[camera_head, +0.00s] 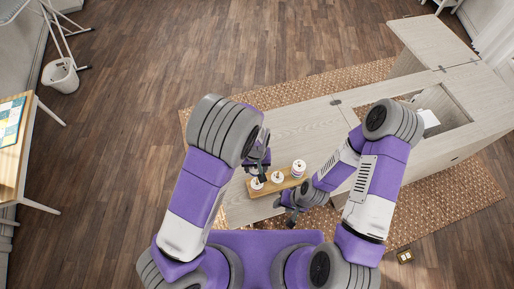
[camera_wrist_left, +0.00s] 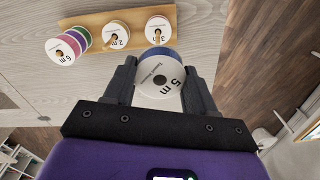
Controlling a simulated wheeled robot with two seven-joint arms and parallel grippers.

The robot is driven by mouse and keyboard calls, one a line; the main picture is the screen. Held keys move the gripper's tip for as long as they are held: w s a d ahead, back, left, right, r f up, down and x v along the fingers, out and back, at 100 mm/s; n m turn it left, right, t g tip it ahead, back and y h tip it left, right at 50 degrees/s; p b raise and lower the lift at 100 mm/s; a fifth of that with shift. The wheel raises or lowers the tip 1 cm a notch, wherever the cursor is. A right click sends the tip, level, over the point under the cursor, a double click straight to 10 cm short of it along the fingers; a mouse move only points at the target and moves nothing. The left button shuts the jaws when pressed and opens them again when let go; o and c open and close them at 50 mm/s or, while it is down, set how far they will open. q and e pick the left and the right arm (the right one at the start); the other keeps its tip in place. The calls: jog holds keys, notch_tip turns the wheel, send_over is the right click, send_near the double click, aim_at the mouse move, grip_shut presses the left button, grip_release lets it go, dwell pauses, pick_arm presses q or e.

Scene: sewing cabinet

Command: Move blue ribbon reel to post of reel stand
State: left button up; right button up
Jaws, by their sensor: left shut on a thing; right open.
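The blue ribbon reel (camera_wrist_left: 160,76) has a white face marked "5 m" and a blue edge. My left gripper (camera_wrist_left: 158,88) is shut on it, one finger at each side, and the reel is apart from the stand in the left wrist view. The wooden reel stand (camera_wrist_left: 98,30) carries reels on its posts: a multicoloured stack marked "6 m" (camera_wrist_left: 64,50), one marked "2 m" (camera_wrist_left: 116,35) and one marked "3 m" (camera_wrist_left: 158,29). In the head view my left gripper (camera_head: 259,160) is beside the stand (camera_head: 287,182); the held reel is hard to make out. My right gripper (camera_head: 287,212) is open and empty below it.
The pale wooden sewing cabinet (camera_head: 300,125) extends to the upper right, with an opening in its top. My right forearm crosses over it near the stand. The cabinet top above the stand is clear. A bin (camera_head: 61,76) and a side table (camera_head: 14,140) stand far left.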

pick_arm(q)
jog(key=shift+s+d+f+b, duration=0.15)
jog(key=shift+d+f+b, duration=0.05)
jog(key=shift+f+b, duration=0.65)
notch_tip(320, 180, down, 4)
jog(key=b, duration=0.2)
jog(key=shift+r+b, duration=0.2)
jog(key=shift+b, duration=0.2)
jog(key=shift+r, duration=0.25)
jog(key=shift+f, duration=0.15)
jog(key=shift+f+b, duration=0.3)
jog(key=shift+f, duration=0.25)
jog(key=shift+f+b, duration=1.25)
jog(key=shift+f, duration=0.35)
